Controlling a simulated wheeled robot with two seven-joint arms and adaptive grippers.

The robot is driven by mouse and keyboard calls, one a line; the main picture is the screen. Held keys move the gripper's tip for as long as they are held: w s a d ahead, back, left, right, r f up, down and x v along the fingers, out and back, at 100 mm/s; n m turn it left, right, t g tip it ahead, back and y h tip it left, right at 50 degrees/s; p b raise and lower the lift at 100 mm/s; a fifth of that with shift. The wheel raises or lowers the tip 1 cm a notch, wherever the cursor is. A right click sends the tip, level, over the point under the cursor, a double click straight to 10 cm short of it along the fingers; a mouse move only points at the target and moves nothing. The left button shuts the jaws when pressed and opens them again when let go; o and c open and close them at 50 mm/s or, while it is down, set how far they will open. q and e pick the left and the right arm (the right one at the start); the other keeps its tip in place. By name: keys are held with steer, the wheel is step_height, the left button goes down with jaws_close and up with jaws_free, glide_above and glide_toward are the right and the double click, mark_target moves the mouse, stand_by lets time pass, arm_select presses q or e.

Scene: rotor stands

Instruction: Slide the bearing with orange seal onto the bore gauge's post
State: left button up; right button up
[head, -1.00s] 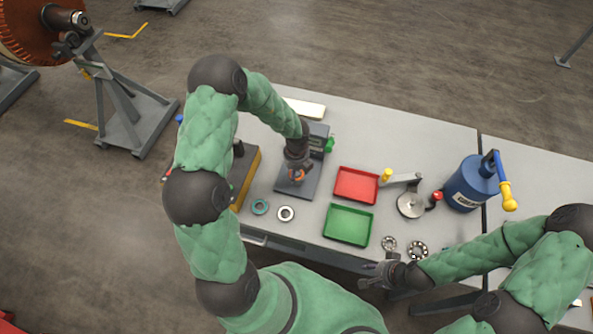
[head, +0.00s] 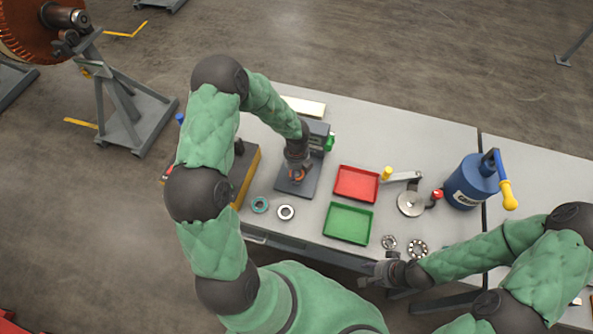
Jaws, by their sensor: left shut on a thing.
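My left gripper (head: 297,170) points down over the dark base plate of the bore gauge (head: 290,189), near the workbench's back left. It is shut on the bearing with orange seal (head: 297,176), which shows as a small orange ring under the fingers. The gauge's grey body stands just behind the gripper. The post is hidden by the gripper and bearing, so I cannot tell whether the bearing is around it. My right gripper (head: 372,272) hangs near the bench's front edge, away from the gauge; its finger opening is too small to tell.
A teal-sealed bearing (head: 260,205) and a plain bearing (head: 286,212) lie in front of the gauge. A red tray (head: 357,184) and green tray (head: 347,223) lie to its right.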

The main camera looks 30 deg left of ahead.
mark_target(297, 176)
arm_select(q)
steer(key=shift+f+b, duration=0.7)
steer(key=shift+f, duration=0.95)
stand_by(0.5)
steer(key=o, duration=1.1)
steer(key=shift+o, duration=0.2)
steer(key=shift+o, duration=1.3)
steer(key=shift+r, duration=0.1)
steer(key=shift+r+p, duration=4.45)
steer(key=shift+p, duration=0.3)
